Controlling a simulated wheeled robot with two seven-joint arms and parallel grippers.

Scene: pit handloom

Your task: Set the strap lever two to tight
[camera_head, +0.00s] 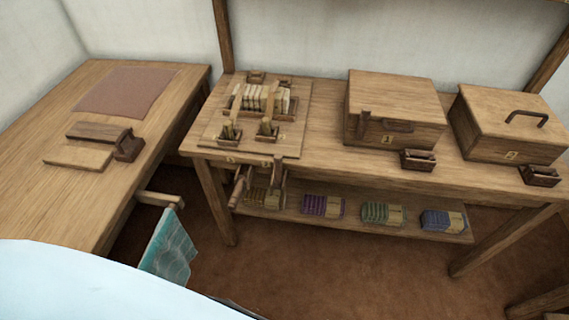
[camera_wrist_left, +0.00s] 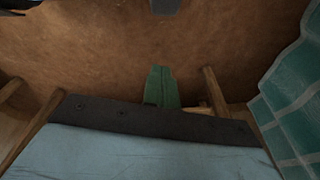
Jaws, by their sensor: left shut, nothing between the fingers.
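A wooden fixture board (camera_head: 293,143) lies on the left end of the long bench. It carries a left upright lever (camera_head: 232,121) and a right upright lever (camera_head: 269,119) in front of a row of pale slats (camera_head: 266,98). Two more wooden handles hang at the bench's front edge, a left handle (camera_head: 240,186) and a right handle (camera_head: 278,176). Small number plates are too small to read, so I cannot tell which is strap lever two or its setting. My left gripper (camera_wrist_left: 165,6) shows only at the top of the left wrist view, shut and empty, away from the levers. My right gripper is not in view.
Two lidded boxes (camera_head: 396,98) (camera_head: 513,118) stand right on the bench. Colored bundles (camera_head: 323,206) fill the lower shelf. A side table (camera_head: 40,203) at left holds wooden blocks (camera_head: 78,157). Teal cloth (camera_head: 170,249) hangs from a bar between table and bench. Open floor (camera_head: 330,270) lies in front.

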